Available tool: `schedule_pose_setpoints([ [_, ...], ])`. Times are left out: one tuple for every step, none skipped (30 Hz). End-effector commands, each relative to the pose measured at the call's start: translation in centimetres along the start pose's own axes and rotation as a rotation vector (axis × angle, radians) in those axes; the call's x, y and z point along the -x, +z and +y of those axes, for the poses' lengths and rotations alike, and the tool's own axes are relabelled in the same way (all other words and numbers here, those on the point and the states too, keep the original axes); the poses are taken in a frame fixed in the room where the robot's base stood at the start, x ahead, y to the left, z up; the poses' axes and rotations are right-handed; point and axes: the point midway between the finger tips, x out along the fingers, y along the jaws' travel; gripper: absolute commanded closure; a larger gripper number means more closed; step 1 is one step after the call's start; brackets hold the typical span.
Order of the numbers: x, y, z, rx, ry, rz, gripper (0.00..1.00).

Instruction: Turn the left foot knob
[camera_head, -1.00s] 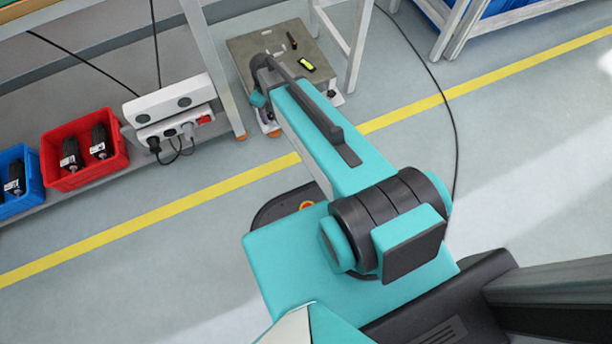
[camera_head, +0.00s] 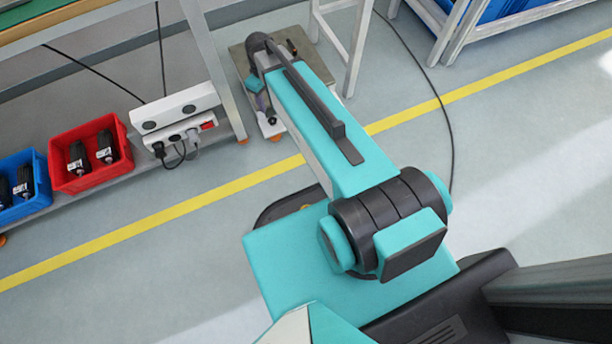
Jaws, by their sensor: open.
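A low floor platform with a steel top (camera_head: 240,58) stands between the bench legs in the head view. Its left front corner carries a small dark round knob (camera_head: 271,121), which looks like the left foot knob. My arm covers much of the platform. My gripper (camera_head: 260,104) shows only as a small part below the wrist, just left of and above the knob in the picture. It is open and appears empty. Its fingertips are too small and too hidden to tell whether they touch anything.
A bench leg (camera_head: 215,75) stands close left of the platform, another frame leg (camera_head: 358,45) to its right. A power strip (camera_head: 175,110), a red bin (camera_head: 62,183) and a blue bin (camera_head: 35,205) sit at left. A cable (camera_head: 445,120) crosses the floor at right.

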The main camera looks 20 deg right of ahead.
Motion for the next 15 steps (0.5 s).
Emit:
schedule_pose_setpoints([
  [0.8,0.0,0.0,0.0,0.0,0.001,0.53],
  [1.1,0.0,0.0,0.0,0.0,0.001,0.53],
  [1.6,0.0,0.0,0.0,0.001,0.001,0.53],
  [1.9,0.0,0.0,0.0,0.001,0.001,0.53],
  [2.2,0.0,0.0,0.0,0.001,0.001,0.53],
  [2.6,0.0,0.0,0.0,0.001,0.001,0.53],
  [2.2,0.3,-0.2,-0.005,-0.003,-0.005,0.53],
  [2.0,0.6,-0.3,-0.011,-0.005,-0.009,0.53],
  [1.7,0.9,-0.5,-0.018,-0.008,-0.014,0.53],
  [1.5,1.1,-0.6,-0.023,-0.01,-0.018,0.53],
  [1.4,1.4,-0.8,-0.028,-0.012,-0.021,0.53],
  [1.2,1.7,-0.9,-0.035,-0.015,-0.026,0.53],
  [1.0,1.9,-1.1,-0.041,-0.017,-0.03,0.53],
  [0.8,2.2,-1.2,-0.046,-0.019,-0.034,0.53],
  [0.5,2.5,-1.4,-0.054,-0.022,-0.04,0.53],
])
